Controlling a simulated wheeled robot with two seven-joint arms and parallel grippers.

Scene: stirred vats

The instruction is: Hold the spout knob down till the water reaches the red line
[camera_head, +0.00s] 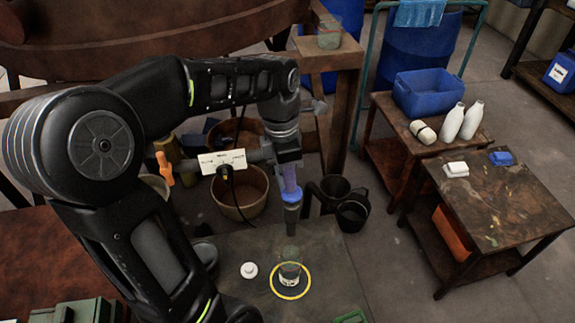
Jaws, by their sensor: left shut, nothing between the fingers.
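My left arm reaches in from the left, and its gripper (287,158) is shut and empty, pointing down at the top of the spout. The spout (291,198) has a purple-blue upper part and a dark lower end, and hangs at the end of a grey pipe. The spout knob is hidden by my gripper, so I cannot tell whether it is pressed. A small clear glass vessel (289,272) stands upright below the spout, inside a yellow ring (291,293). Its water level and red line are too small to make out. My right gripper is out of view.
A white label (222,161) and an orange handle (164,169) are on the pipe. A white round piece (249,269) lies left of the glass. Dark cups (352,213) stand behind right. A side table (510,205) holds small white and blue items; floor between is clear.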

